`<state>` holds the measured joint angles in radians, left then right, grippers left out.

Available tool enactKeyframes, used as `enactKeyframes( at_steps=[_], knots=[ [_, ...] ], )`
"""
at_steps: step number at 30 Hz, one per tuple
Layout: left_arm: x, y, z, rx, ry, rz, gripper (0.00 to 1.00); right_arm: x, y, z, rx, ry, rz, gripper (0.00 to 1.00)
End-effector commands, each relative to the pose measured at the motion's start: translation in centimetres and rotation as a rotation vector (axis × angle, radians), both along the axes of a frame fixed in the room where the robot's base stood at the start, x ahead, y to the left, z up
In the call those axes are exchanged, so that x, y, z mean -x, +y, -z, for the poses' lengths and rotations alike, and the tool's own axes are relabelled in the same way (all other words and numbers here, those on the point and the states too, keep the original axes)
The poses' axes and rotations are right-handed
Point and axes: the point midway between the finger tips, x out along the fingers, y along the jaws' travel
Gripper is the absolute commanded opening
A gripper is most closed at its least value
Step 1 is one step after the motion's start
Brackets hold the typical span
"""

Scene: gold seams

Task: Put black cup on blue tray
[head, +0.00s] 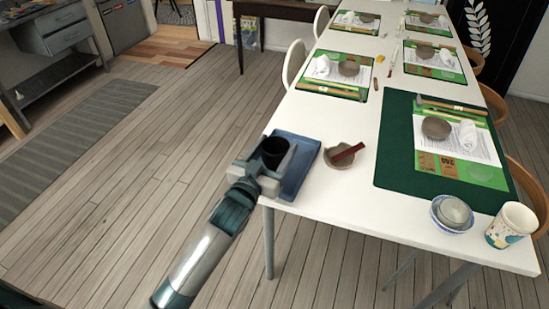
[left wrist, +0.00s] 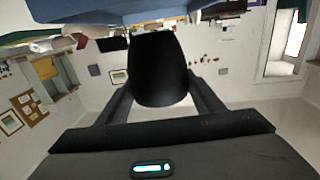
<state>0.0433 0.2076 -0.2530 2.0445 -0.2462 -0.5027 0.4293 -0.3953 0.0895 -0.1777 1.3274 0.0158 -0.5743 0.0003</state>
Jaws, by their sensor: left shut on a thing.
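The black cup (head: 272,150) is between the fingers of my left gripper (head: 266,160), which is shut on it. In the head view the cup is over the left part of the blue tray (head: 300,172), at the near left corner of the white table. In the left wrist view the black cup (left wrist: 158,70) fills the space between the two fingers (left wrist: 158,98). The blue tray (left wrist: 95,18) shows at the top of that view, by the cup's end. I cannot tell whether the cup touches the tray. My right gripper is in neither view.
A brown bowl (head: 338,156) with a dark red bar across it stands just right of the tray. A green mat (head: 395,150) with papers and tools lies further right. A patterned cup (head: 510,226) and stacked bowls (head: 452,212) stand at the near right.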

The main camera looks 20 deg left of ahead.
Motion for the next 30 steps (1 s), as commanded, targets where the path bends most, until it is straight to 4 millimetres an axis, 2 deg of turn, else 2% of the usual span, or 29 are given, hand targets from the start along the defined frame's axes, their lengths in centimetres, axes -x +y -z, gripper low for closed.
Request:
enactKeyframes(
  at_steps=[13,23,30],
  knots=[
    [-0.2,0.3,0.4,0.001,-0.002,0.001,0.34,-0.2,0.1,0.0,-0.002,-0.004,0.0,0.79],
    [-0.2,0.3,3.9,0.002,0.0,0.001,0.34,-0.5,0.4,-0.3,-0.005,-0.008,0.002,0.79],
    [-0.1,0.3,4.2,0.001,-0.002,0.001,0.34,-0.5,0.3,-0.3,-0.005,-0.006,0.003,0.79]
  ],
)
